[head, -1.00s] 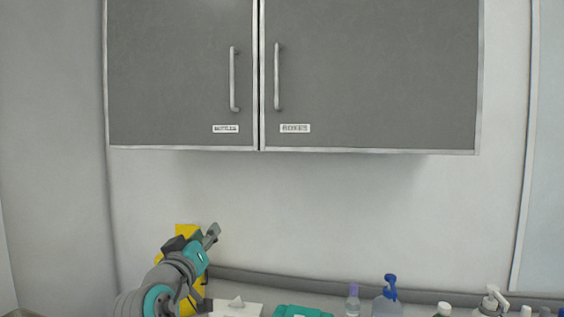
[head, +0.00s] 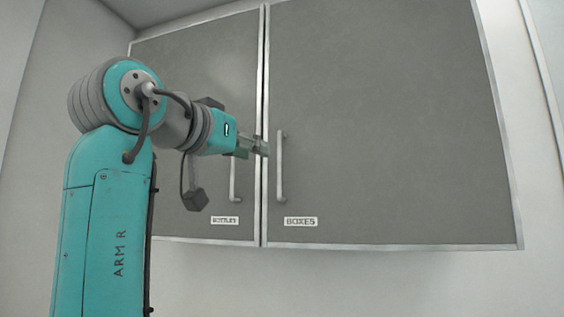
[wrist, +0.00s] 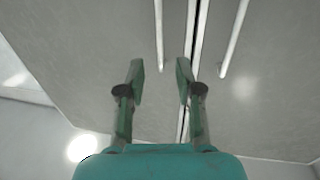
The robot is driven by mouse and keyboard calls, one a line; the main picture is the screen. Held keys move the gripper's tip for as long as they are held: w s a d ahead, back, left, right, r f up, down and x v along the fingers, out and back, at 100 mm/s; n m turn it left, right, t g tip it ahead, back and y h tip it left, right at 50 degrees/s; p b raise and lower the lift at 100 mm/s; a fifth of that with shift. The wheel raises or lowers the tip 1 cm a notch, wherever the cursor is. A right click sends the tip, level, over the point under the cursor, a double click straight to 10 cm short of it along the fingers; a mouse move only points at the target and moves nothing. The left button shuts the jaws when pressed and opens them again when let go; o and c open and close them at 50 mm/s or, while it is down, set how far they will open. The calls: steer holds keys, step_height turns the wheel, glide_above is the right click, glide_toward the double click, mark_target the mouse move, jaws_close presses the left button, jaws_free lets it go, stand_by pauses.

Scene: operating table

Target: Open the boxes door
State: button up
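The boxes door (head: 390,120) is the grey right-hand cabinet door, shut, with a BOXES label (head: 300,221) at its lower left. Its upright bar handle (head: 280,168) is near the seam. My gripper (head: 257,147) is in front of the seam, just left of the upper part of that handle. The wrist view shows its two fingers (wrist: 160,78) apart with nothing between them. Two handles show there beyond the fingertips, on either side of the seam; I cannot tell which is which. Contact with the door cannot be told.
The bottles door (head: 200,80) is shut on the left, with its own handle (head: 233,180) and a BOTTLES label (head: 225,220). My arm covers part of it. Plain wall lies below the cabinet and free space lies right of my gripper.

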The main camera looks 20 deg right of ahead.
mark_target(278, 160)
steer(key=x, duration=1)
steer(key=shift+w+d, duration=0.2)
steer(key=shift+d, duration=0.05)
jaws_close()
